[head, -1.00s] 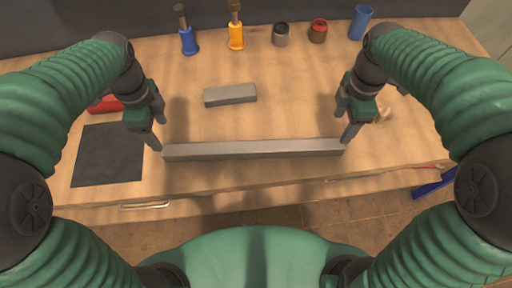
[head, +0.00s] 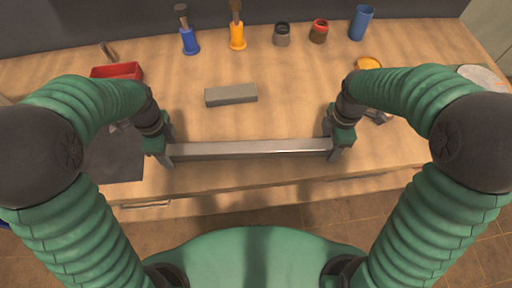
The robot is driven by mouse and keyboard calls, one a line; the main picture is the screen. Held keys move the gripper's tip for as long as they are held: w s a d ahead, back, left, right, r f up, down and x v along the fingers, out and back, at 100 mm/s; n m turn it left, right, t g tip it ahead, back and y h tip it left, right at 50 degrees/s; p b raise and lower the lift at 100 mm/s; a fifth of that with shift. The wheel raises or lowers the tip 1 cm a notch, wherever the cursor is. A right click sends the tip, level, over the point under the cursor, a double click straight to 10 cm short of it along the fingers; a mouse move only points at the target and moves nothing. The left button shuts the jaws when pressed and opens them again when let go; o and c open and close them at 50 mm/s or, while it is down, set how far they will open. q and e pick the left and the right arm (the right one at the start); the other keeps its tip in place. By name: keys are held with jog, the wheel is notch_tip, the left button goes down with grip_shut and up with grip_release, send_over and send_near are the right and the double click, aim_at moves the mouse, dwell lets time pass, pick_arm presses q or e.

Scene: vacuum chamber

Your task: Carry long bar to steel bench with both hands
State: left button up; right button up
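The long grey bar (head: 250,148) lies left to right across the front of the wooden bench. My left gripper (head: 168,158) is at its left end and appears shut on it. My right gripper (head: 336,152) is at its right end and appears shut on it. The fingers and hands hide both bar ends, and the finger gaps are hard to see. I cannot tell whether the bar is clear of the bench top. No steel bench can be made out in this view.
A short grey block (head: 231,94) lies behind the bar on the wooden bench (head: 285,108). A dark mat (head: 115,163) and red bin (head: 118,71) are at left. Blue (head: 189,40) and yellow (head: 237,37) handled tools, small cups and a blue cup (head: 361,22) stand along the back.

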pick_arm(q)
jog(key=shift+a+f, duration=0.1)
jog(key=shift+a, duration=0.2)
jog(key=c, duration=0.5)
pick_arm(e)
jog(key=shift+a, duration=0.3)
jog(key=c, duration=0.5)
pick_arm(q)
jog(key=shift+c, duration=1)
pick_arm(e)
jog(key=shift+c, duration=1)
pick_arm(q)
jog(key=shift+d, duration=0.25)
grip_shut()
pick_arm(e)
jog(key=shift+d, duration=0.25)
grip_shut()
jog(key=shift+s, duration=0.1)
